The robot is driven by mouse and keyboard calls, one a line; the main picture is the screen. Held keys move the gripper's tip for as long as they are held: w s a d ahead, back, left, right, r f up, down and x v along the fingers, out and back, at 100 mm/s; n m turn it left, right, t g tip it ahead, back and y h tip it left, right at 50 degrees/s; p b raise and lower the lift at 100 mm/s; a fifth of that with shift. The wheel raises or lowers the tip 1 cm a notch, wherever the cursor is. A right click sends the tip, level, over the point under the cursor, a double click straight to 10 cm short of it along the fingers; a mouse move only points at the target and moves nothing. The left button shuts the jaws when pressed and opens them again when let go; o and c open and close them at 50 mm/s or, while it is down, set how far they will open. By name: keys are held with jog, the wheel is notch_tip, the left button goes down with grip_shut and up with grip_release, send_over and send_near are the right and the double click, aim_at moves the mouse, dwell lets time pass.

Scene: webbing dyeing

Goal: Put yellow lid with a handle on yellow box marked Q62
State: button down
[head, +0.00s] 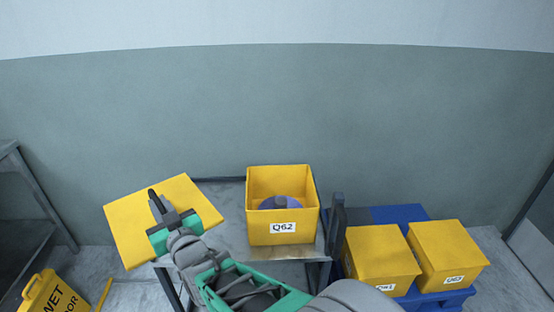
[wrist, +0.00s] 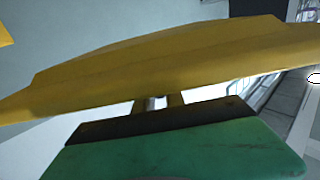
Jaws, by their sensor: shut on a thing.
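The yellow lid (head: 130,226) is a flat square plate, held tilted at the left of the head view. My gripper (head: 157,205) is shut on its dark handle, which is mostly hidden by the fingers. In the wrist view the lid (wrist: 170,65) spans the picture just beyond my gripper (wrist: 158,104). The yellow box marked Q62 (head: 258,234) stands upright and open on a grey metal table, to the right of the lid. A bluish-purple round thing (head: 290,202) is inside it. The lid is apart from the box.
The metal table (head: 225,215) has bare room left of the box. A dark post (head: 337,225) stands at its right. Two closed yellow boxes (head: 376,253) (head: 447,252) sit on a blue pallet (head: 398,214) at right. A yellow wet-floor sign (head: 50,295) is lower left.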

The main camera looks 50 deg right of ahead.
jog(key=s+d+m+g+h+b, duration=0.2)
jog(key=s+d+h, duration=0.1)
jog(key=d, duration=0.9)
jog(key=s+d+m+g+h+b, duration=0.2)
jog(key=s+d+m+h, duration=0.15)
jog(key=d, duration=0.85)
jog(key=s+d+m+g+h+b, duration=0.2)
jog(key=s+d+h, duration=0.15)
jog(key=d, duration=0.75)
notch_tip(320, 180, down, 7)
jog(key=b, duration=0.4)
jog(key=shift+r+y, duration=0.15)
jog(key=shift+y, duration=0.15)
jog(key=shift+d+f+n+b, duration=0.1)
jog(key=shift+f+n+b, duration=0.15)
jog(key=shift+f+b, duration=0.3)
jog(key=c, duration=1.4)
grip_release()
jog(key=shift+r, duration=0.1)
jog(key=shift+o, duration=0.4)
